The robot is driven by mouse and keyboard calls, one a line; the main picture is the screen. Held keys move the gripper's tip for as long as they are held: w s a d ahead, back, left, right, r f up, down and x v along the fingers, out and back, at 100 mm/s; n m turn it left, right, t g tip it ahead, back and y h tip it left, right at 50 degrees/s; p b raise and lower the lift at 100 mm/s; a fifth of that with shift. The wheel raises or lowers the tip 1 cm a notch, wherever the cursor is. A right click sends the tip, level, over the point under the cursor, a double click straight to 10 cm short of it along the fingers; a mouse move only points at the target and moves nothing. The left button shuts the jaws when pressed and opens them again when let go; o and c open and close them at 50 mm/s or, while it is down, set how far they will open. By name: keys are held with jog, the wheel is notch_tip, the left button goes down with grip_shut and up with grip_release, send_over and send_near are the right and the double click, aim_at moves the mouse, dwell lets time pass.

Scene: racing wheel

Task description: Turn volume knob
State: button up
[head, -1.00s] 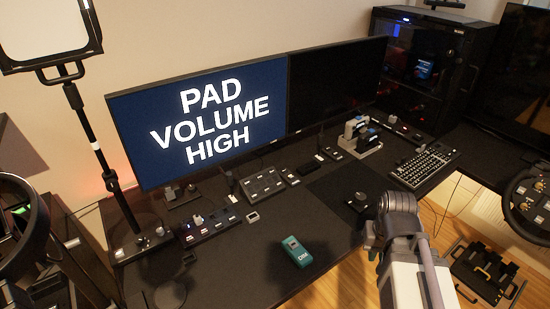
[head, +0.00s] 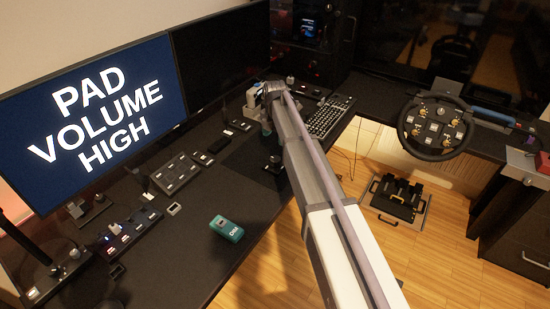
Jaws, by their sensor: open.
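The left monitor (head: 98,120) shows the words "PAD VOLUME HIGH" on blue. A black round knob-like control (head: 273,163) stands on the desk beside my arm's far section. A button panel (head: 175,173) with several small controls lies below the monitors, and a longer switch strip (head: 130,232) lies left of it. I cannot tell which control is the volume knob. My arm reaches from the lower right up to the back of the desk. Its far joint is near the right monitor's lower right corner. The jaws of my gripper cannot be made out.
A teal box (head: 227,228) lies near the desk's front edge. A keyboard (head: 330,117) lies right of my arm. A steering wheel (head: 435,127) stands at the right, with pedals (head: 399,199) on the floor below. The dark right monitor (head: 222,57) stands behind the desk controls.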

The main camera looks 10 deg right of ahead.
aim_at(275, 159)
notch_tip(275, 159, down, 11)
jog(key=b, duration=1)
jog(key=shift+b, duration=0.4)
jog(key=shift+r, duration=0.1)
jog(key=shift+c, duration=0.2)
jog(key=c, duration=0.9)
